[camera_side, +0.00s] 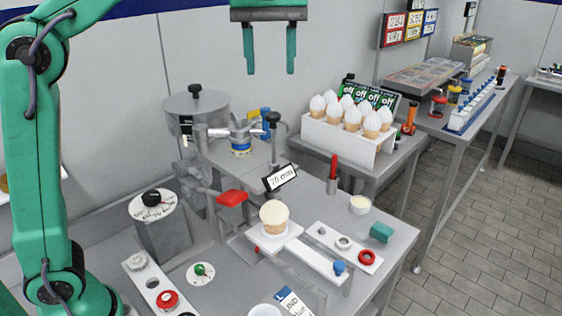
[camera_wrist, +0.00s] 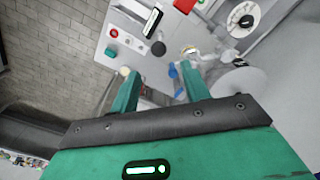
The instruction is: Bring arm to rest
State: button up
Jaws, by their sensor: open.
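My gripper (camera_side: 269,62) hangs at the top of the side view, its two green fingers pointing down and spread apart with nothing between them. It is well above the bench and touches nothing. In the wrist view my gripper (camera_wrist: 158,88) also shows its two fingers apart and empty over the bench. My green arm stands at the left of the side view.
A cone with a pale top (camera_side: 274,215) sits on a small white platform. A white rack of several cones (camera_side: 345,140) stands behind at right. A lidded grey pot (camera_side: 196,105), a red-handled lever (camera_side: 232,198) and a black-knobbed dial (camera_side: 152,200) stand on the metal bench.

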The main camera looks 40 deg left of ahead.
jog(key=s+a+f+m+t, duration=0.2)
jog(key=s+a+f+m, duration=0.2)
jog(key=s+f, duration=0.4)
jog(key=s+a+f+m+t, duration=0.3)
jog(key=s+a+f, duration=0.3)
jog(key=f, duration=0.7)
jog(key=shift+s+a+f+m, duration=0.15)
jog(key=shift+s+f+m, duration=0.1)
jog(key=shift+s+m, duration=0.8)
